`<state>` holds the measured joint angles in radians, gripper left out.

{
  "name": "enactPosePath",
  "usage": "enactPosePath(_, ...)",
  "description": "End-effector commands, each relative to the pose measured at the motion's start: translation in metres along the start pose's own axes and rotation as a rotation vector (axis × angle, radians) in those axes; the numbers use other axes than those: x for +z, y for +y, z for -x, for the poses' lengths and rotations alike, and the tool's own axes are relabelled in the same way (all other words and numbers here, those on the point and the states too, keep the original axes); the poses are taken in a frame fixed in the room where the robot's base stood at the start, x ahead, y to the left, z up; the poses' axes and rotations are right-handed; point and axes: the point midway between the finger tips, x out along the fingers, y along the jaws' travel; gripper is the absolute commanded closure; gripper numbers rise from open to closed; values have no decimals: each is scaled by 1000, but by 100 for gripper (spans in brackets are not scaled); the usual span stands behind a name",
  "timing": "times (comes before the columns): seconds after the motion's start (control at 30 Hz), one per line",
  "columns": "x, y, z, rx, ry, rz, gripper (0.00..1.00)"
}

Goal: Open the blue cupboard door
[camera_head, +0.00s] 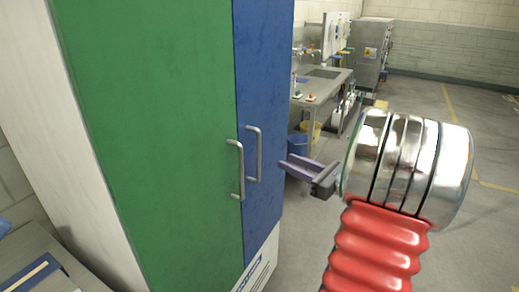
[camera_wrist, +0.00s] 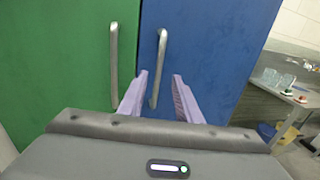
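The tall cupboard has a green door (camera_head: 150,130) on the left and a blue door (camera_head: 262,90) on the right. Both look shut. The blue door has a vertical metal handle (camera_head: 257,155), which also shows in the wrist view (camera_wrist: 159,68). The green door's handle (camera_head: 239,170) is just left of it. My gripper (camera_head: 291,166) is to the right of the blue door's handle in the head view. In the wrist view, my gripper (camera_wrist: 159,80) is open, with the lower part of the blue handle showing between its two purple fingertips. I cannot tell any contact.
A steel sink bench (camera_head: 325,78) stands behind on the right, with a blue bin (camera_head: 297,145) and a yellow bucket (camera_head: 312,130) beneath. A grey cabinet (camera_head: 368,55) is farther back. Open floor (camera_head: 480,110) lies to the right. A grey table (camera_head: 35,262) is at the lower left.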

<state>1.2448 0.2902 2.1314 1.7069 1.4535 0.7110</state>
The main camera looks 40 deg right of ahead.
Motion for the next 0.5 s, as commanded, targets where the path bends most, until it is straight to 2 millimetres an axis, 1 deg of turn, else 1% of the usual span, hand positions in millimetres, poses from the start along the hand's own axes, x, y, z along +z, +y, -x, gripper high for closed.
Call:
enactPosePath(0.17, 0, 1, -15, 3, 1, 0, 69)
enactPosePath(0.5, -1, 1, -63, 4, 1, 0, 69)
